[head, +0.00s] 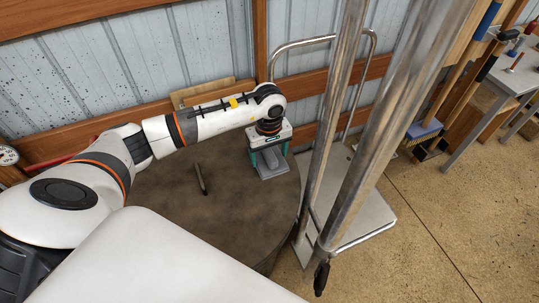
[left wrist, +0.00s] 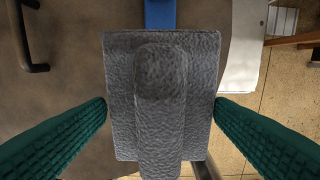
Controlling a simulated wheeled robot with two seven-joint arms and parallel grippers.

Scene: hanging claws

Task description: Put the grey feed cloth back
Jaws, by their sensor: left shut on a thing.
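The grey feed cloth (head: 272,170) is a folded grey textured piece with a raised ridge along its middle. My left gripper (head: 269,154) is shut on it, with a green finger at each side edge. The cloth (left wrist: 122,95) fills the middle of the left wrist view between the two fingers. In the head view it is over the right part of a round brown top (head: 230,215); I cannot tell whether it touches that top. My right gripper is not in view.
A dark bar handle (head: 200,179) stands on the round top. A trolley with upright metal poles (head: 370,140) and a pale base plate (head: 365,215) stands close on the right. A blue piece (left wrist: 160,14) shows beyond the cloth. Concrete floor (head: 450,220) lies open at right.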

